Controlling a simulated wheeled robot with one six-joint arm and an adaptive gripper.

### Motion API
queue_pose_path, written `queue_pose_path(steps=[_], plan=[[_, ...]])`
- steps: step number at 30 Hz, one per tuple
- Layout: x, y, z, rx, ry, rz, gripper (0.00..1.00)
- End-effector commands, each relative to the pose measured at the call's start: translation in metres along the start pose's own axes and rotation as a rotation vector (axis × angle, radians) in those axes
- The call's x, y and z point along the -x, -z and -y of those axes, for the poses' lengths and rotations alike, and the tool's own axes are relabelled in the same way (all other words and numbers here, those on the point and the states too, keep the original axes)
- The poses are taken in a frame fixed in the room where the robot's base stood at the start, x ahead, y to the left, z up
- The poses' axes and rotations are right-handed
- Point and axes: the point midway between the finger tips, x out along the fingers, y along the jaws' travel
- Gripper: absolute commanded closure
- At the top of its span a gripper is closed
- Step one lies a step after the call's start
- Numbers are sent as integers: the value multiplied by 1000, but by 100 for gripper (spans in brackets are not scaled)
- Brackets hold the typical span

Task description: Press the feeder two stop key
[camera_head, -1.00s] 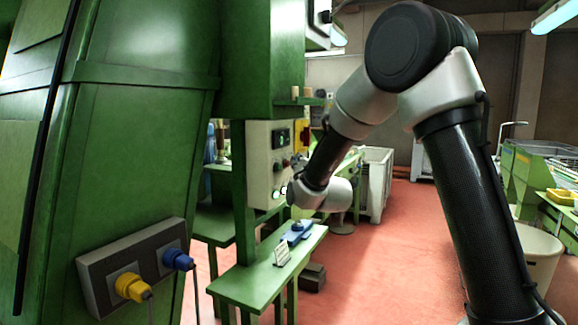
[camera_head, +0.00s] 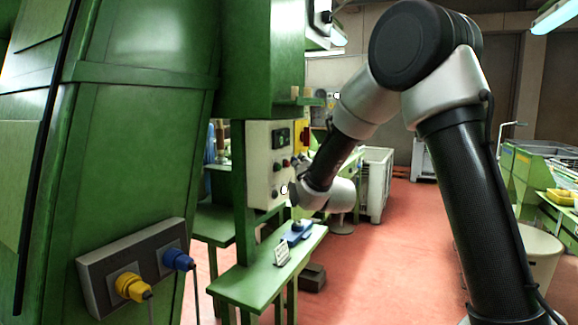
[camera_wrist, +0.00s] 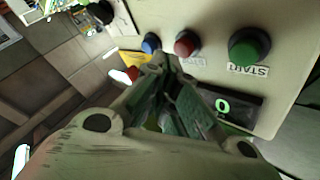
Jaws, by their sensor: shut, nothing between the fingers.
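The cream control panel (camera_head: 258,165) is fixed to the green machine, with a small dark display and several round buttons. In the wrist view a red button (camera_wrist: 187,43), a blue button (camera_wrist: 151,43) and a green button (camera_wrist: 249,46) show on the panel (camera_wrist: 215,20). No feeder number is legible. My gripper (camera_wrist: 165,66) is shut and empty, its tips just below the red and blue buttons in that view. I cannot tell whether it touches the panel.
A display (camera_wrist: 224,106) with a green digit lies beside the fingers in the wrist view. A green bench (camera_head: 255,280) with a blue device (camera_head: 297,233) stands below the panel. A socket box (camera_head: 105,272) with plugs is at left.

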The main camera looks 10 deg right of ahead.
Motion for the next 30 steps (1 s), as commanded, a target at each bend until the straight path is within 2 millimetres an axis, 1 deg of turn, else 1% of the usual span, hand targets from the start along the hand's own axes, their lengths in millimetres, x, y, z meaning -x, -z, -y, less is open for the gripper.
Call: queue_pose_path(steps=[13, 24, 30], plan=[[5, 4, -4, 0, -1, -2, 100], [30, 23, -22, -1, -1, -2, 100], [37, 28, -27, 0, -1, -2, 100]])
